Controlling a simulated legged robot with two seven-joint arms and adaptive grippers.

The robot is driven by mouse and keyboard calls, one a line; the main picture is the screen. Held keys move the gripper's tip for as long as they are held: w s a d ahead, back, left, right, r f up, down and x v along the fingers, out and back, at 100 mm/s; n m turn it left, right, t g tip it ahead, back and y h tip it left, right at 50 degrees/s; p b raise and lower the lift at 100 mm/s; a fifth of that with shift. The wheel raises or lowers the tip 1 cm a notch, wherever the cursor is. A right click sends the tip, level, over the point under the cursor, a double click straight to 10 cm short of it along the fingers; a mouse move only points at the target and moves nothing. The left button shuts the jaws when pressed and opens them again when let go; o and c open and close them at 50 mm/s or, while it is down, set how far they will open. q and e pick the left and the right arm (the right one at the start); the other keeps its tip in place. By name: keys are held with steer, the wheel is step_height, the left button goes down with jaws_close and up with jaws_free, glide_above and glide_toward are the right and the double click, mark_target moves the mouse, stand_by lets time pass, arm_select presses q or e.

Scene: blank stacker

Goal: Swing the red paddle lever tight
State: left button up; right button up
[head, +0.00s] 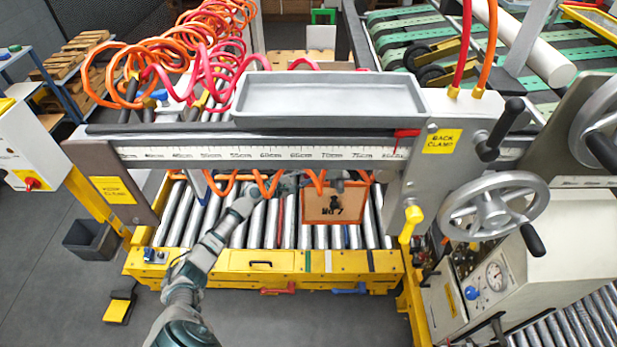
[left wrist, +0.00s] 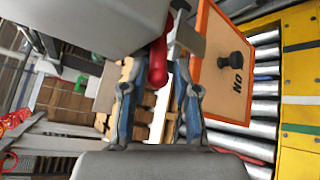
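A red, rounded lever end (left wrist: 158,62) shows in the left wrist view, beside a large pale grey housing (left wrist: 85,22). My left gripper (left wrist: 154,76) is open, with the red lever end in the gap between its fingertips; I cannot tell whether a finger touches it. In the head view my left arm reaches up from the bottom, and my left gripper (head: 284,184) is partly hidden under the scale beam (head: 230,153). Another red lever (head: 278,291) is on the yellow front rail, beside a blue lever (head: 350,290). My right gripper is not in view.
A board with a black knob (head: 334,204) stands over the rollers (head: 205,215), right of my left gripper. Orange coiled hoses hang below the beam. A grey tray (head: 325,97) tops the beam. A handwheel (head: 495,208) is at right. Open floor lies at left.

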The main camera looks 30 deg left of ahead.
arm_select(q)
steer(key=shift+w+d+f, duration=0.15)
steer(key=shift+w+d, duration=0.15)
steer(key=shift+w, duration=0.25)
steer(key=shift+w+f, duration=0.15)
steer(key=shift+w, duration=0.25)
steer(key=shift+a+f, duration=0.15)
steer(key=shift+a, duration=0.25)
jaws_close()
steer(key=shift+d, duration=0.25)
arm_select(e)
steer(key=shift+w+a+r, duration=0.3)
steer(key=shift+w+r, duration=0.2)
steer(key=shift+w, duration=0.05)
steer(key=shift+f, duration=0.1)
